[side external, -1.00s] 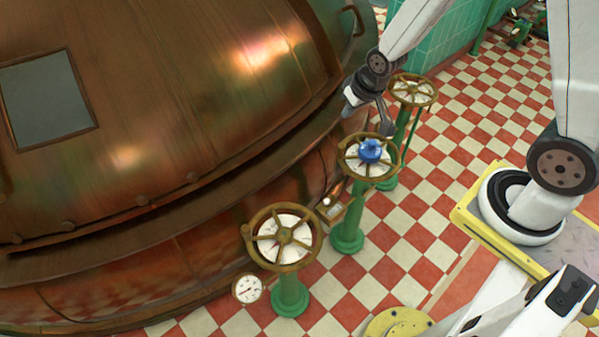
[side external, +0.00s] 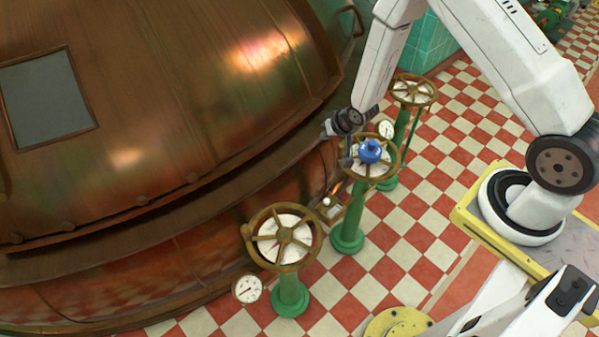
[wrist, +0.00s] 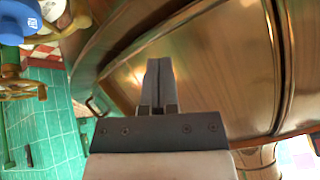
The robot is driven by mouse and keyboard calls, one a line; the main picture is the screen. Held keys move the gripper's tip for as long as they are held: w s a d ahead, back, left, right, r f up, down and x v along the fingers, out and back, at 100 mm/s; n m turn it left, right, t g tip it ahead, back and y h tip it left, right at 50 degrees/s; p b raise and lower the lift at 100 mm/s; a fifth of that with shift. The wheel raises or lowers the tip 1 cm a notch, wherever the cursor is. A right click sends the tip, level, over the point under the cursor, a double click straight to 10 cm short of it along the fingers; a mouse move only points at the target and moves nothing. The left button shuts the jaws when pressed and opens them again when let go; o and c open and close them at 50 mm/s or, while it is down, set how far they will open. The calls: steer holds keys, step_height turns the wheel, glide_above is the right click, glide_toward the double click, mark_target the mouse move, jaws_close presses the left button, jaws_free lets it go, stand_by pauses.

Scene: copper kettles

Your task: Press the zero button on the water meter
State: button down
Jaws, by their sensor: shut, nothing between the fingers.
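My gripper (side external: 346,160) is shut and empty, its fingers pointing down just left of the middle valve wheel. In the wrist view its two fingers (wrist: 158,82) lie together in front of the copper kettle. A blue rounded device (side external: 370,151) sits over the middle of that wheel, right of my fingers and apart from them in the picture. It looks like the water meter, but its label is too small to read. It also shows at the upper left corner of the wrist view (wrist: 14,32), partly cut off. I cannot make out a zero button.
The copper kettle (side external: 200,90) fills the left side, close to my gripper. The middle brass wheel (side external: 351,170) stands between a near wheel (side external: 260,217) and a far wheel (side external: 414,77). A small box (side external: 333,209) and round gauges (side external: 247,289) are nearby. Checkered floor lies right.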

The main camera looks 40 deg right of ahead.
step_height(320, 180, down, 9)
steer(key=m+t, duration=0.3)
glide_above(329, 203)
step_height(329, 203, down, 9)
steer(key=shift+r+y, duration=0.2)
steer(key=shift+y, duration=0.2)
steer(key=shift+w, duration=0.15)
steer(key=shift+f, duration=4.35)
steer(key=shift+f, duration=0.25)
steer(key=shift+f, duration=0.2)
